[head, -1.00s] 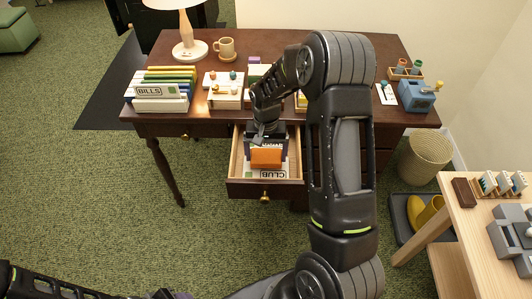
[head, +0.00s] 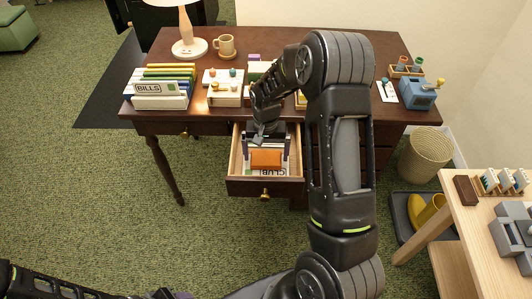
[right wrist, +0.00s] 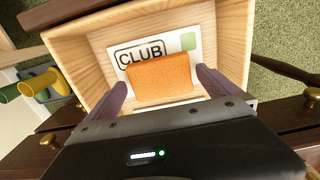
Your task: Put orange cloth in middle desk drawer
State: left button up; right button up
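The orange cloth (head: 266,159) is a small folded block lying inside the open middle drawer (head: 265,188) of the brown desk. In the right wrist view the cloth (right wrist: 160,78) rests on a white card marked CLUB (right wrist: 140,55) and covers part of it. My right gripper (head: 267,155) is inside the drawer opening, pointing down. In the right wrist view its two purple fingers (right wrist: 163,85) stand apart on either side of the cloth, with a gap at each side. My left arm shows at the bottom left of the head view; its finger state is unclear.
The desk top (head: 300,45) holds a lamp (head: 188,40), a mug (head: 225,45), a BILLS file rack (head: 160,90) and a blue sharpener (head: 418,92). A wicker basket (head: 425,155) and a light wood table (head: 470,230) stand at right. Carpet before the drawer is open.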

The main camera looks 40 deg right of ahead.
aim_at(266, 158)
jog(key=shift+r+p, duration=0.6)
jog(key=shift+r, duration=0.35)
notch_tip(266, 158, up, 11)
jog(key=shift+r, duration=0.2)
jog(key=shift+c, duration=0.2)
dwell(0.8)
